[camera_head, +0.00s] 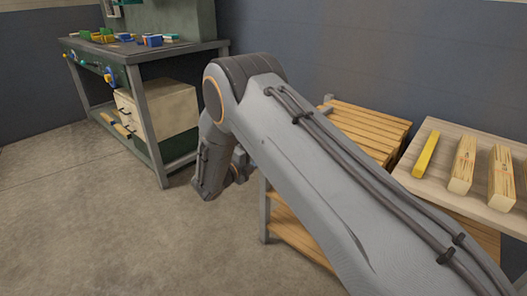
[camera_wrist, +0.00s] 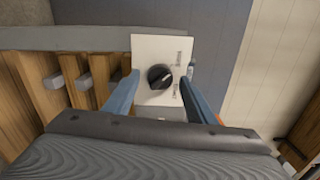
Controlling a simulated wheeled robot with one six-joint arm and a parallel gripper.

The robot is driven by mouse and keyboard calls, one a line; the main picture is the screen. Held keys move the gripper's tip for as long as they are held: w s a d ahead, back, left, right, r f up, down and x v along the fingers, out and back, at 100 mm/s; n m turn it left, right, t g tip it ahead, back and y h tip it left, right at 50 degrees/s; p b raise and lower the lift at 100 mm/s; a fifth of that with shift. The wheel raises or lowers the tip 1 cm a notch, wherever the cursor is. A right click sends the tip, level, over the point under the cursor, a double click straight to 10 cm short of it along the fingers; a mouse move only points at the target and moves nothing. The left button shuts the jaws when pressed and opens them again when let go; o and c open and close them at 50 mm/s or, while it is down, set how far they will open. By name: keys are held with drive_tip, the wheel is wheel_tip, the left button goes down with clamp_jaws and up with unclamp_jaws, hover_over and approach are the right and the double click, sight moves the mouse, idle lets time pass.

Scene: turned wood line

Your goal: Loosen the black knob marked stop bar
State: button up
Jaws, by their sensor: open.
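The black knob (camera_wrist: 160,77) sits on a white plate (camera_wrist: 145,47) in the wrist view, with small lettering beside it that is too blurred to read. My gripper (camera_wrist: 157,90) is open, its two blue-grey fingers to the left and right of the knob. The knob shows between the fingertips with space on both sides, and I see no contact. In the head view my arm hides the knob and plate, and the fingers cannot be made out.
A slatted wooden rack (camera_head: 362,131) stands beyond my arm. At right, a pale board (camera_head: 433,188) holds a yellow bar (camera_head: 425,154) and wooden blocks (camera_head: 463,165). A workbench (camera_head: 148,52) with small coloured items stands at back left. The floor (camera_head: 90,215) at left is clear.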

drive_tip(key=v, duration=0.7)
drive_tip(key=shift+s+a+p, duration=0.25)
drive_tip(key=shift+s+p, duration=0.05)
drive_tip(key=shift+s, duration=0.05)
